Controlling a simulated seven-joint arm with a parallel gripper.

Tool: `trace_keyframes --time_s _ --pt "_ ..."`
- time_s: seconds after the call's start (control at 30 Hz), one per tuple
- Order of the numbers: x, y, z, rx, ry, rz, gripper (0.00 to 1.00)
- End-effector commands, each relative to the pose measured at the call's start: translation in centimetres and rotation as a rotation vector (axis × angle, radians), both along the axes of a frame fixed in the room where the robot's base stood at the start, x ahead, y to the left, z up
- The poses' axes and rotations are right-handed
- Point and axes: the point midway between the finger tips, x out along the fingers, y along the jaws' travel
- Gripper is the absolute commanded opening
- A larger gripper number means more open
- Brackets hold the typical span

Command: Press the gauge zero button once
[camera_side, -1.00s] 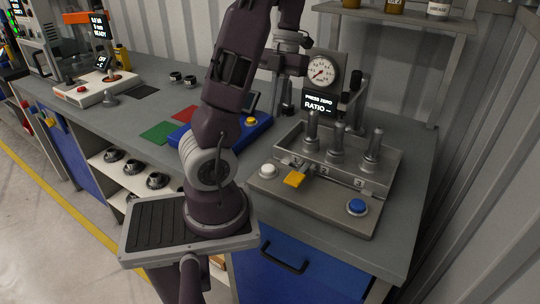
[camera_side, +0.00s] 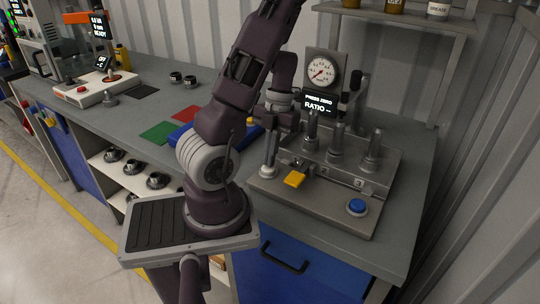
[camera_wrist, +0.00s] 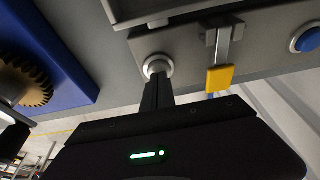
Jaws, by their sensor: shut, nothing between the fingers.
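The drive unit's grey base plate (camera_side: 320,212) carries a white round button (camera_side: 267,172) at its left, a yellow lever and a blue button at its right. My gripper (camera_side: 270,162) is shut and empty, pointing down at the white button. In the wrist view my fingertips (camera_wrist: 154,82) overlap the white button (camera_wrist: 158,65) and hide part of it. I cannot tell whether they touch it or whether it is pushed in. The gauge (camera_side: 321,71) stands behind, above a display (camera_side: 319,103) reading "PRESS ZERO" and "RATIO --".
The yellow lever (camera_side: 294,179) is just right of my fingers, and the blue button (camera_side: 357,206) is farther right. Several upright metal posts (camera_side: 337,141) stand in the tray behind. A blue fixture (camera_wrist: 42,55) with a bronze gear lies left in the wrist view.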

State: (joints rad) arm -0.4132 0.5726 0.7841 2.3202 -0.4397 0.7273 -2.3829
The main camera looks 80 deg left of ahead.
Motion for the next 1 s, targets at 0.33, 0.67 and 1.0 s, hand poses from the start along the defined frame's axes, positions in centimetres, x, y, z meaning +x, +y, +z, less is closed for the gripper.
trace_keyframes --time_s 0.33,0.67,1.0 --pt "0.0 0.0 -0.2 0.000 0.000 0.000 0.00" --pt "0.0 -0.2 -2.2 -0.002 0.004 -0.002 0.00" --pt "0.1 -0.1 0.2 0.002 -0.008 -0.002 0.00"
